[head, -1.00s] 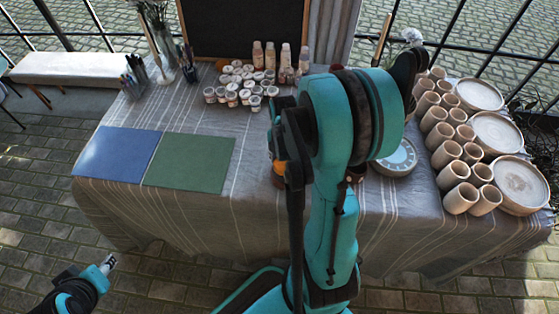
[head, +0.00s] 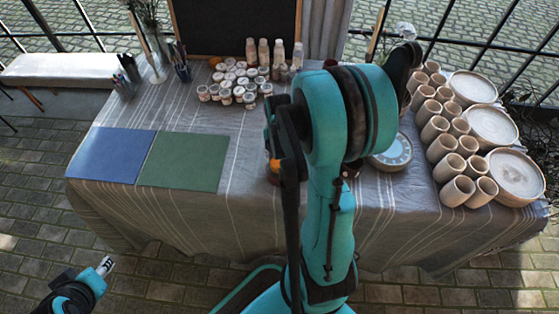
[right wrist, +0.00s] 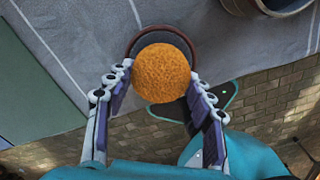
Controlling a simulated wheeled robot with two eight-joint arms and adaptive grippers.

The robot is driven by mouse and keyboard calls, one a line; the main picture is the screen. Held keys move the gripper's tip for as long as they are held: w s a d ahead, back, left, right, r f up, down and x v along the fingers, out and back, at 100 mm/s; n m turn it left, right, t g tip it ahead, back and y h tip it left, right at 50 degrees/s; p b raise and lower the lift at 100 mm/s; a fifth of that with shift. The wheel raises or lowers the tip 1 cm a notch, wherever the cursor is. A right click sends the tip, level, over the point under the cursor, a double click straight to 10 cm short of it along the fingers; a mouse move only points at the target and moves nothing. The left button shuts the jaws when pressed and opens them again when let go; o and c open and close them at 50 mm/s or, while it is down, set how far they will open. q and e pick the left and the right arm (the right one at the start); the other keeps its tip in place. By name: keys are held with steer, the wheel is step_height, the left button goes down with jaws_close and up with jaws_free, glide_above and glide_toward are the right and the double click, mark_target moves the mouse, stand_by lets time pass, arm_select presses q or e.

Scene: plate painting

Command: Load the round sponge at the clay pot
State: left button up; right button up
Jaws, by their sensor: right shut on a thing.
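The round orange sponge (right wrist: 163,73) is held between the two fingers of my right gripper (right wrist: 158,77) in the right wrist view. Just beyond it is the round brown rim of the clay pot (right wrist: 131,48), with a dark inside; the sponge covers part of it. Whether the sponge touches the pot cannot be told. In the head view only a small orange part of the sponge (head: 274,165) shows beside my right arm, which hides most of the pot. My left gripper (head: 106,265) is at the lower left, away from the table; its finger opening is too small to judge.
Blue (head: 112,155) and green (head: 185,162) mats lie on the left of the cloth-covered table. Small paint jars (head: 238,88) stand at the back. Several clay cups (head: 457,190) and plates (head: 516,176) fill the right side.

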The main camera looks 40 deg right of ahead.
mark_target(279, 162)
steer(key=shift+f+b, duration=0.5)
stand_by(1.2)
step_height(279, 162, up, 7)
steer(key=p, duration=0.5)
steer(key=shift+p, duration=0.4)
steer(key=shift+w, duration=0.1)
